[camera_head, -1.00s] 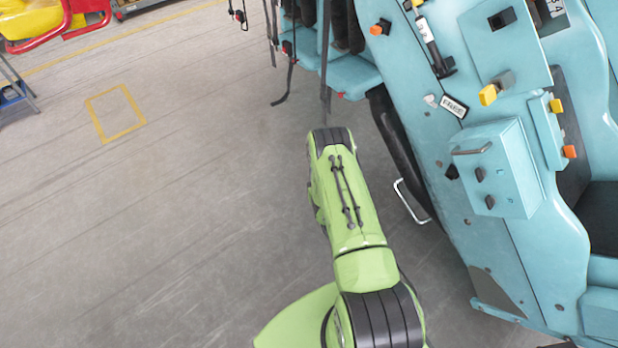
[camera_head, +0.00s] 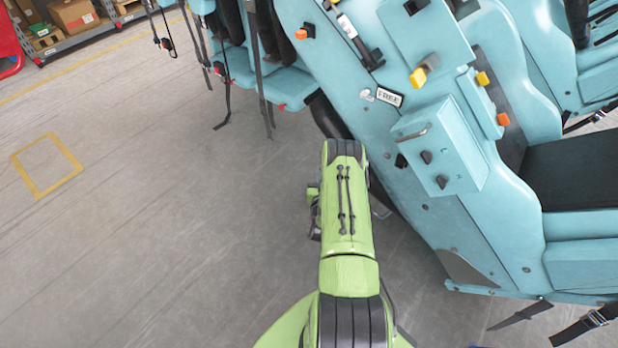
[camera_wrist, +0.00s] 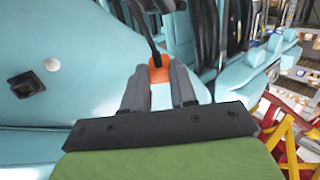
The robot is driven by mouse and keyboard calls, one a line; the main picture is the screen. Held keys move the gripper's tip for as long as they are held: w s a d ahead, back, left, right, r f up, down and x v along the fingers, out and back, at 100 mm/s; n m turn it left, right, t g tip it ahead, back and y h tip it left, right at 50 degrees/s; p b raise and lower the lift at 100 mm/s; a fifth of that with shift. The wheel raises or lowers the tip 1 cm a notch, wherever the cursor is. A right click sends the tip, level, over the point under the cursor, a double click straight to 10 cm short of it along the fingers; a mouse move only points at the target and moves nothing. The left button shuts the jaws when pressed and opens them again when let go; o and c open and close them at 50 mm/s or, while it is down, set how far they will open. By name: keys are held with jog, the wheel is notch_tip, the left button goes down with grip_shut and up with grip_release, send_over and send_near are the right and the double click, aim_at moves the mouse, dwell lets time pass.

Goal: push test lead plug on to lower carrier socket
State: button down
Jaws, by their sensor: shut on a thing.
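The orange test lead plug (camera_wrist: 158,72) sits between the fingertips of my gripper (camera_wrist: 160,68) in the wrist view, with a black cable running up from it. My gripper is shut on the plug. A black square socket-like fitting (camera_wrist: 26,84) shows on the teal panel at the left of the wrist view, well apart from the plug. I cannot tell whether it is the lower carrier socket. In the head view, dark fittings (camera_head: 401,161) show on the teal carrier side (camera_head: 380,130). My gripper and the plug are hidden there behind my green arm.
A teal box (camera_head: 440,150) with a handle and dark knobs sticks out from the carrier side. Yellow (camera_head: 418,77) and orange (camera_head: 503,119) fittings stand out above it. Black straps (camera_head: 228,105) hang at the upper left. The grey floor (camera_head: 130,230) at left is clear.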

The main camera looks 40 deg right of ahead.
jog(key=s+d+m+g+h+b, duration=0.1)
jog(key=s+d+m+g+h, duration=0.1)
jog(key=s, duration=0.6)
jog(key=s+d+m+g+h+b, duration=0.1)
jog(key=s+d+m+g+h, duration=0.2)
jog(key=s, duration=0.5)
jog(key=d+m+g, duration=0.1)
jog(key=d+g, duration=0.1)
jog(key=g, duration=0.1)
jog(key=shift+d+r+m+g+b, duration=0.25)
jog(key=shift+d+m+g+b, duration=0.05)
jog(key=shift+d+m+g, duration=0.1)
jog(key=shift+s+a+r+p, duration=0.1)
jog(key=shift+r+p, duration=0.05)
jog(key=shift+p, duration=0.85)
jog(key=d, duration=0.4)
jog(key=w+d+b, duration=0.1)
jog(key=shift+d+f, duration=0.2)
jog(key=shift+d, duration=0.2)
jog(key=shift+p, duration=0.6)
jog(key=shift+w+d+b, duration=0.15)
jog(key=shift+d+b, duration=0.2)
jog(key=shift+d, duration=0.9)
